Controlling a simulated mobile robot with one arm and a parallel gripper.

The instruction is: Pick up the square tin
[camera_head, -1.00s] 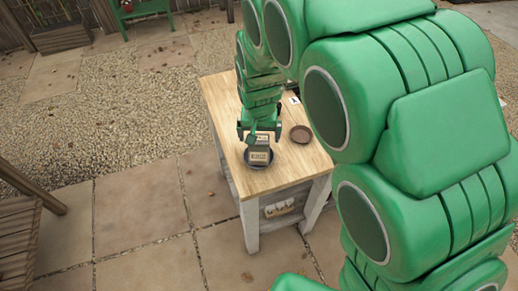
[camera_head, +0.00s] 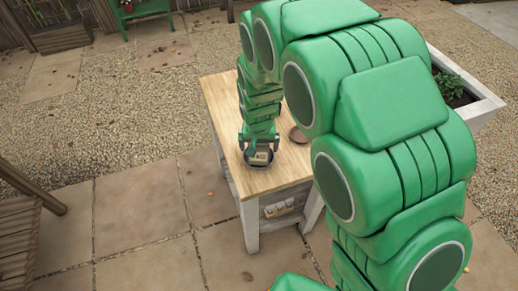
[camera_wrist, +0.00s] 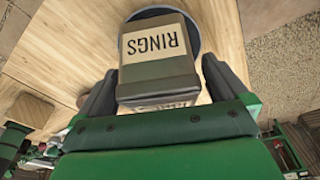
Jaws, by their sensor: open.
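The square tin (camera_wrist: 158,62) has a cream label reading RINGS and a dark lower part. It sits in a dark round dish (camera_wrist: 192,24) on the wooden table top. In the head view the tin (camera_head: 261,157) shows small, just below my gripper (camera_head: 259,143). In the wrist view my gripper (camera_wrist: 158,88) is open, with one dark finger on each side of the tin's near end. I cannot tell whether either finger touches it. The tin's underside is hidden.
The wooden table (camera_head: 223,95) has bare room to the left of the dish. A planter box (camera_head: 482,106) stands at the right.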

